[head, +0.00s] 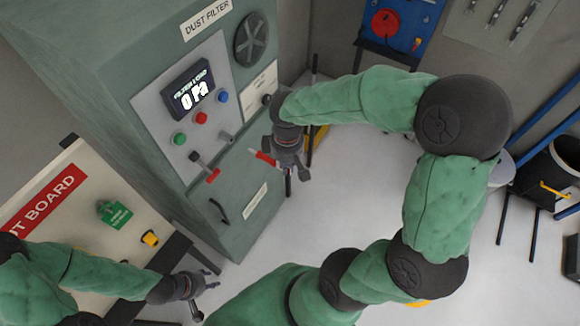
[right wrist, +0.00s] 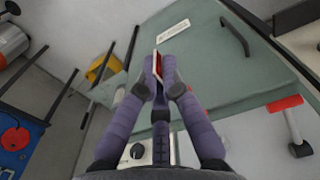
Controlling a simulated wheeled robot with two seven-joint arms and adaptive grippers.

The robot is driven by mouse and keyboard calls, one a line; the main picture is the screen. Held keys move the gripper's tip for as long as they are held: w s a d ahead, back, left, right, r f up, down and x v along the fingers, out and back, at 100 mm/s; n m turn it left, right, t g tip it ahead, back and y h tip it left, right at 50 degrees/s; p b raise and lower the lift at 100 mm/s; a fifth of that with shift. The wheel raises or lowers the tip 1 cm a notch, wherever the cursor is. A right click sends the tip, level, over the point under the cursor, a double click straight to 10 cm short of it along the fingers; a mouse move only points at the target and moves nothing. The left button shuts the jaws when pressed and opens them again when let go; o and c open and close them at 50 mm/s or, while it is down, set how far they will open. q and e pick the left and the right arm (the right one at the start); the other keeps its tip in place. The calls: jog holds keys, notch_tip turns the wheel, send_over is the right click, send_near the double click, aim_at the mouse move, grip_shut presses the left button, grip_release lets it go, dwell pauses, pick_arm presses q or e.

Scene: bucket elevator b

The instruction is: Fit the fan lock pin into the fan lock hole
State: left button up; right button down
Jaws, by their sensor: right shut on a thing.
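My right gripper (head: 286,166) is in front of the right part of the green dust filter cabinet (head: 120,95), with its fingers pointing down. It is shut on a red piece, which I take to be the fan lock pin (head: 264,158); its red end sticks out to the left. In the right wrist view the red pin (right wrist: 157,65) shows between the closed fingertips (right wrist: 160,82). I cannot make out the fan lock hole; part of the panel by the white label (head: 258,90) is behind my right wrist. My left gripper (head: 203,295) is low, empty and open, away from the cabinet.
The cabinet front has a display (head: 190,92), several coloured buttons, a round fan grille (head: 251,40), a red-handled lever (head: 206,168) and a black handle (head: 219,211). A board table (head: 80,215) stands at left.

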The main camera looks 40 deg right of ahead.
aim_at(259, 153)
jog(key=shift+w+a, duration=0.3)
jog(key=shift+w, duration=0.45)
jog(key=shift+w+a, duration=0.35)
jog(key=shift+w, duration=0.35)
jog(key=shift+w+a, duration=0.3)
jog(key=shift+w, duration=0.45)
jog(key=shift+w+a, duration=0.3)
jog(key=shift+w, duration=0.4)
jog(key=shift+w+a, duration=0.3)
jog(key=shift+w, duration=0.45)
jog(key=shift+w+a, duration=0.3)
jog(key=shift+w, duration=0.4)
dwell(0.4)
jog(key=c, duration=1.3)
grip_release()
jog(key=shift+w, duration=0.1)
jog(key=shift+c, duration=0.2)
notch_tip(259, 153, up, 12)
